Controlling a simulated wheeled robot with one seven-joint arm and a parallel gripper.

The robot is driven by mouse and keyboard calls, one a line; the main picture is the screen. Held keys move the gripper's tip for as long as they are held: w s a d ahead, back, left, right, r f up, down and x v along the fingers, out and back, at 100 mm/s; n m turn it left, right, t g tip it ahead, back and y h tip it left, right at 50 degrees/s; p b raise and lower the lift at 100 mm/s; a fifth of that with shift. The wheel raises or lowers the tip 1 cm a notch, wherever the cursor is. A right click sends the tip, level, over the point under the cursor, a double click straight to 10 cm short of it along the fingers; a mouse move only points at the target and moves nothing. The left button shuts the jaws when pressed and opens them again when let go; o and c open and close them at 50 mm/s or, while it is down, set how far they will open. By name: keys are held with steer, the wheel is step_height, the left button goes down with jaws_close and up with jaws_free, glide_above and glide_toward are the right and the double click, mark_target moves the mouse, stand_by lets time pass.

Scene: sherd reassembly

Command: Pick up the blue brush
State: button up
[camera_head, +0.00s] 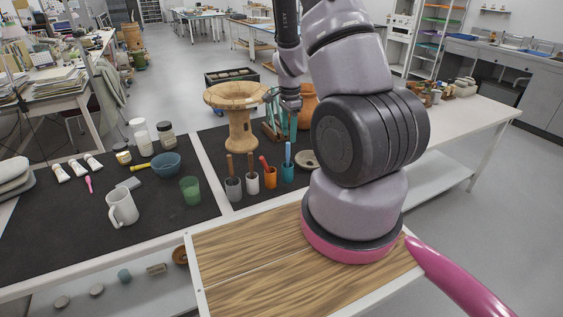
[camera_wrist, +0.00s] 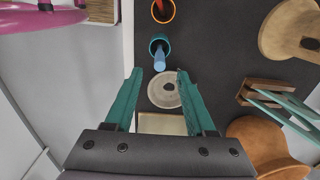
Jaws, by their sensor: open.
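The blue brush (camera_head: 288,153) stands handle up in a teal cup (camera_head: 287,173), at the right end of a row of cups on the dark mat. In the wrist view the blue brush (camera_wrist: 159,62) shows end-on, leaning out of the teal cup (camera_wrist: 154,42). My gripper (camera_wrist: 158,74) is open and empty, with its teal fingers pointing toward the brush. The brush's top lies between the fingertips in the picture, but I see no contact. The brush's lower end is hidden in the cup. In the head view my arm hides part of the area behind the cups.
An orange cup (camera_head: 269,177) with a red-handled tool stands left of the teal cup. A grey disc (camera_wrist: 165,90) lies close by. A wooden rack with teal pieces (camera_wrist: 270,88), a terracotta pot (camera_wrist: 262,143) and a wooden stand (camera_head: 238,127) are near.

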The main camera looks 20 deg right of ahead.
mark_target(288, 158)
steer(key=f, duration=1.1)
steer(key=shift+a, duration=0.2)
jaws_close()
